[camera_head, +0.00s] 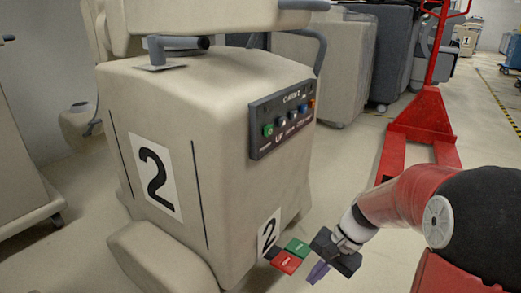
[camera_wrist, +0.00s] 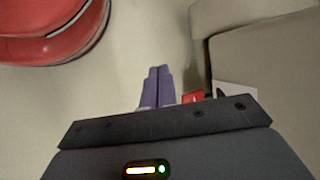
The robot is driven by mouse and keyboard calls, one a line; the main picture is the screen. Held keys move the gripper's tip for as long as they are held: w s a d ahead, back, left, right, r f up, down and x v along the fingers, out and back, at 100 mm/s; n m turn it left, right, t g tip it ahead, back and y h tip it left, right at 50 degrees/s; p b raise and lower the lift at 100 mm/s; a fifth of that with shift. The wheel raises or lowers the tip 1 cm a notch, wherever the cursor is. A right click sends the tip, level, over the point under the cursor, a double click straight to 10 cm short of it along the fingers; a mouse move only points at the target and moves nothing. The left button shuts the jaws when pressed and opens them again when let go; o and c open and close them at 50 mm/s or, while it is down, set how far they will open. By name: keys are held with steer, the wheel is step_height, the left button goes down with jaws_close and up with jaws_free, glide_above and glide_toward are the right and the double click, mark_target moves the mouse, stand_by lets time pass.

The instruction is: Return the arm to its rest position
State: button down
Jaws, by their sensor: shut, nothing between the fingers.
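My red arm reaches in from the right in the head view. My gripper (camera_head: 317,273) hangs low in front of the beige cart's lower right corner, with its purple fingers pointing down. In the wrist view the purple fingers of my gripper (camera_wrist: 158,75) lie together with nothing between them. The beige cart (camera_head: 215,130) carries a large number 2 label (camera_head: 156,176) and a dark button panel (camera_head: 282,117). A red pad (camera_head: 287,262) and a green pad (camera_head: 297,247) show low on the cart, just left of my gripper.
A red pallet jack (camera_head: 424,125) stands behind my arm. Several covered carts (camera_head: 325,70) line the back. Another beige cart (camera_head: 20,170) stands at the left edge. Bare floor (camera_head: 345,160) lies between the numbered cart and the pallet jack.

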steer(key=s+d+r+n+t+h, duration=0.2)
steer(key=s+r+n+t+h, duration=0.45)
steer(key=s+r, duration=0.7)
step_height(320, 180, up, 12)
steer(key=p, duration=1.3)
steer(key=shift+r+y, duration=0.25)
steer(key=shift+y, duration=0.1)
steer(key=shift+d+t, duration=0.1)
steer(key=shift+t, duration=0.15)
